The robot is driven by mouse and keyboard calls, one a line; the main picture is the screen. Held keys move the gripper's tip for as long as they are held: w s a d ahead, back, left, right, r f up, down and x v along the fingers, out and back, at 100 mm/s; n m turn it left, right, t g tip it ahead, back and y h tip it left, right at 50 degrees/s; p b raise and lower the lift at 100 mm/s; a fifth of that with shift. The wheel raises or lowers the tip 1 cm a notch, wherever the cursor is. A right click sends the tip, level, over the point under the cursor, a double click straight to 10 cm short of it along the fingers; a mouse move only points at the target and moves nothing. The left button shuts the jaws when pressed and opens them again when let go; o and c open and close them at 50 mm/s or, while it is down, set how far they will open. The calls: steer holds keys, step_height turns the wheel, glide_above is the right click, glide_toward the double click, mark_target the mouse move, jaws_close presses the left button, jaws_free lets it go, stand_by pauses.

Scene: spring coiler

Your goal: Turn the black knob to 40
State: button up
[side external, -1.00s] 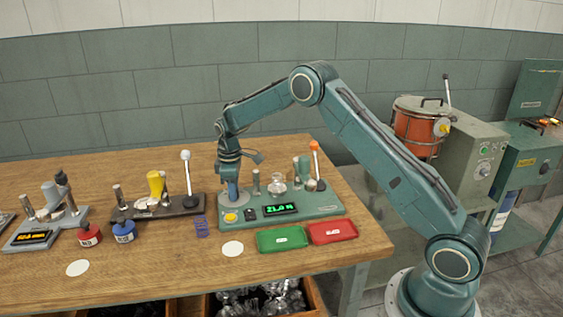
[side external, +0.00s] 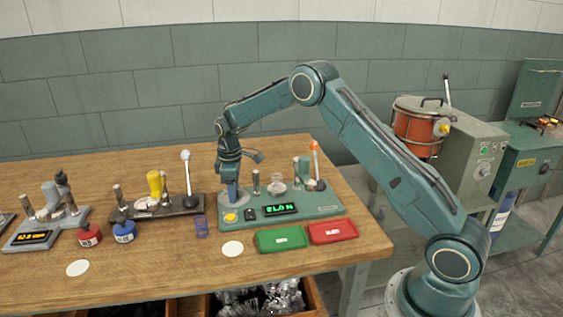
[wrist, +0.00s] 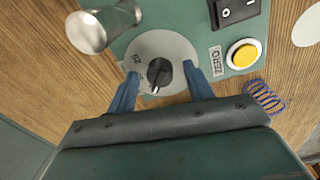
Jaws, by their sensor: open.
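The black knob (wrist: 160,74) sits on a round pale dial plate on the green coiler (side external: 320,201), and a white pointer line shows on its lower edge. The dial's number marks are mostly too small or hidden to read. My gripper (wrist: 159,82) is open, its two blue fingers on either side of the knob with a gap each side. In the side view my gripper (side external: 233,192) points down at the left end of the coiler and hides the knob. The coiler's display (side external: 281,209) is lit green, its digits hard to read.
A yellow button (wrist: 243,54) marked ZERO and a black switch (wrist: 236,10) are right of the dial. A metal post (wrist: 104,26) stands close on its left. A blue spring (side external: 202,228) lies beside the coiler. Green (side external: 280,240) and red (side external: 333,232) trays lie in front.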

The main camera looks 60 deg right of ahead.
step_height(320, 180, up, 14)
steer(key=shift+s+a, duration=0.2)
steer(key=shift+a, duration=0.15)
stand_by(0.4)
steer(key=s+a+r+m+t, duration=0.1)
steer(key=s+a+r+m, duration=0.15)
steer(key=s+r, duration=0.55)
steer(key=s+a+r+m+t, duration=0.1)
steer(key=s+a+r+t, duration=0.15)
steer(key=s+r, duration=0.45)
steer(key=s+a+f+m+t, duration=0.1)
steer(key=s+a+f, duration=0.1)
steer(key=s, duration=1)
steer(key=s+a+f+m, duration=0.2)
steer(key=s+f, duration=0.2)
steer(key=s, duration=0.8)
steer(key=shift+a+t, duration=0.25)
steer(key=shift+t, duration=0.1)
